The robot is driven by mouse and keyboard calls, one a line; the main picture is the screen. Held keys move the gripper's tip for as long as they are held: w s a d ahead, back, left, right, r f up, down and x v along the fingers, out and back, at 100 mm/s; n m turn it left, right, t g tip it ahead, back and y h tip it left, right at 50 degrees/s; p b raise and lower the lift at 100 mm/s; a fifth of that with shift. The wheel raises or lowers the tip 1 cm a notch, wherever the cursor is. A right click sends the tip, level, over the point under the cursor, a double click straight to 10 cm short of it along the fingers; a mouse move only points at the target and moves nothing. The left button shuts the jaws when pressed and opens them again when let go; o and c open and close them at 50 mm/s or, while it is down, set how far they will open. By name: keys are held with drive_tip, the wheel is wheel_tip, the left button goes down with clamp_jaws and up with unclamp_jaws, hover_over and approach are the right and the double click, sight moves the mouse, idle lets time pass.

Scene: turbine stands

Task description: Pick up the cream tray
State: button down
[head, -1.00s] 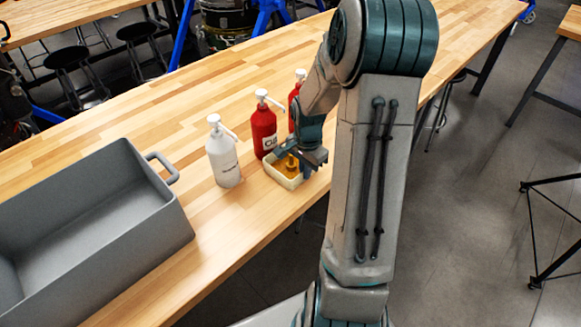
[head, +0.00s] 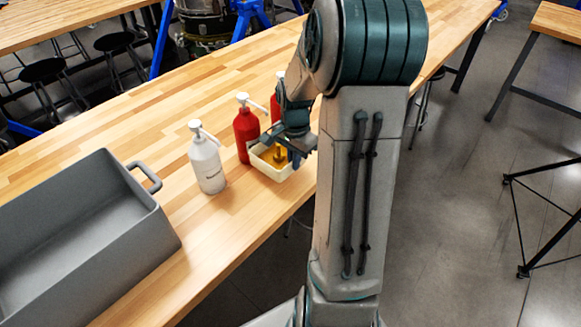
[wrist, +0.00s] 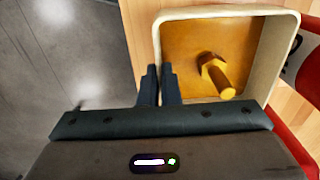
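The cream tray (head: 265,172) is a small square tray with an amber floor and a gold bolt (wrist: 216,76) in it. In the wrist view its pale rim (wrist: 225,12) fills the upper right. My gripper (wrist: 159,85) has one dark finger on each side of the tray's left wall, close together and shut on it. In the head view my gripper (head: 290,157) is at the tray's right side. The tray appears raised a little above the wooden table (head: 235,215), near its front edge. The exact fingertip contact is partly hidden.
A white pump bottle (head: 207,165) and a red pump bottle (head: 246,132) stand left of and behind the tray. Another red bottle (head: 276,104) is partly hidden by my arm. A large grey bin (head: 125,255) sits at the left.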

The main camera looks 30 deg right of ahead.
drive_tip(key=s+d+r+b, duration=0.1)
drive_tip(key=s+d+r, duration=0.1)
drive_tip(key=d+r, duration=0.4)
drive_tip(key=d, duration=0.4)
drive_tip(key=shift+d+r+b, duration=0.2)
drive_tip(key=shift+d+b, duration=0.1)
idle(1.4)
